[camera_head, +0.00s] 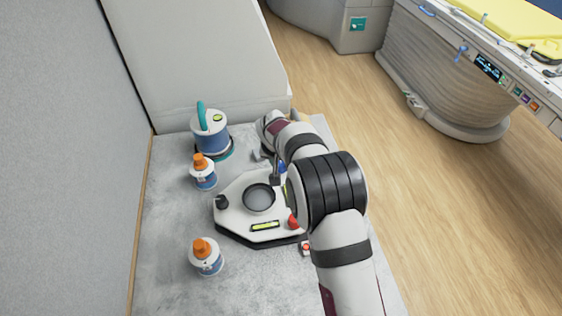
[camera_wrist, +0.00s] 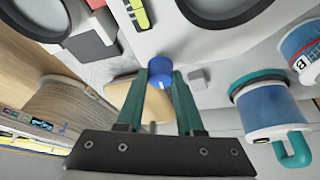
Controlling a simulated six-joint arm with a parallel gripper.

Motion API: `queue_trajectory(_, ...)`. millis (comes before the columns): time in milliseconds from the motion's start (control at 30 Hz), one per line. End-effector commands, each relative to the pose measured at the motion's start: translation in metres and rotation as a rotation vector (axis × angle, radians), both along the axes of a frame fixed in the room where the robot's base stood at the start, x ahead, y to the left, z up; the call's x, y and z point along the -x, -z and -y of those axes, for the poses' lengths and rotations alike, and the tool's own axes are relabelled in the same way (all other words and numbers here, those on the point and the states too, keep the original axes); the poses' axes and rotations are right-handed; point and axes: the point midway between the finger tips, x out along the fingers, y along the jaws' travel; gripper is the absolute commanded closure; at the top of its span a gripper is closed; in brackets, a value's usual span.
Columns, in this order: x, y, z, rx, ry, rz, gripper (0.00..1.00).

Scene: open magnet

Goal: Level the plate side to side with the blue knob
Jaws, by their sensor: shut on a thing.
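A white plate (camera_head: 234,217) with a dark round recess in its middle sits on the grey bench top. The blue knob (camera_head: 281,167) is at the plate's far edge, partly hidden by my gripper (camera_head: 276,172). In the wrist view the blue knob (camera_wrist: 160,75) has a white mark and sits between the teal fingers of my gripper (camera_wrist: 161,73), which is shut on it. A yellow-green level vial (camera_head: 265,226) lies along the near edge. Another vial (camera_wrist: 139,14) shows in the wrist view. The bubbles are too small to read.
A black knob (camera_head: 221,201) and a red knob (camera_head: 293,222) stand at other plate corners. Two orange-capped bottles (camera_head: 205,178) (camera_head: 207,260) and a blue canister with a teal handle (camera_head: 212,135) stand left. A small red-button box (camera_head: 306,247) lies by the near right edge.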

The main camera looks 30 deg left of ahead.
Motion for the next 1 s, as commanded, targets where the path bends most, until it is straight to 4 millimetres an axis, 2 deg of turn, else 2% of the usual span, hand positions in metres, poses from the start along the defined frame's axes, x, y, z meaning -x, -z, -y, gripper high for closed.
queue_trajectory(33,0.0,0.0,0.0,-0.001,0.001,-0.001,0.59)
queue_trajectory(167,0.0,0.0,0.0,-0.001,0.0,0.0,0.35)
queue_trajectory(433,0.0,0.0,0.0,-0.001,0.0,0.0,0.34)
queue_trajectory(533,0.002,-0.006,0.001,-0.003,-0.001,0.001,0.34)
queue_trajectory(667,0.011,-0.032,0.005,-0.003,0.0,0.002,0.34)
queue_trajectory(900,0.039,-0.103,0.018,-0.004,-0.001,0.002,0.34)
queue_trajectory(1000,0.048,-0.124,0.022,-0.003,-0.002,0.002,0.34)
